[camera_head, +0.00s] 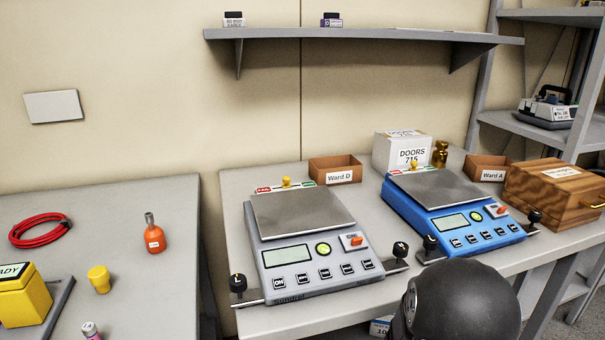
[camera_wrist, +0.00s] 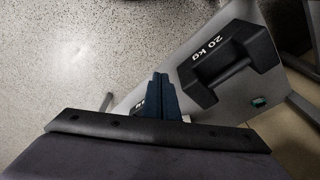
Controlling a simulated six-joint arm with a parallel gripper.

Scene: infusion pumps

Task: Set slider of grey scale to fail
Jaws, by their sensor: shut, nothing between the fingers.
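The grey scale (camera_head: 286,285) stands on the right-hand table, with a flat metal pan (camera_head: 300,213) on top. Behind the pan is its slider, a yellow knob (camera_head: 286,182) on a narrow strip. A red label (camera_head: 268,189) lies left of the knob and a green one right of it; the knob sits about midway. The label wording is too small to read. My gripper (camera_wrist: 160,82) shows in the wrist view, with its dark blue fingers together and empty. It points down toward the floor area, away from the scale, which is not in that view.
A blue scale (camera_head: 455,218) with its own yellow knob stands right of the grey one. Small bins, a white box (camera_head: 402,152) and a wooden case (camera_head: 558,193) stand behind. A dark 20 kg weight (camera_wrist: 230,62) lies beyond my fingers. A wall shelf (camera_head: 360,34) hangs above.

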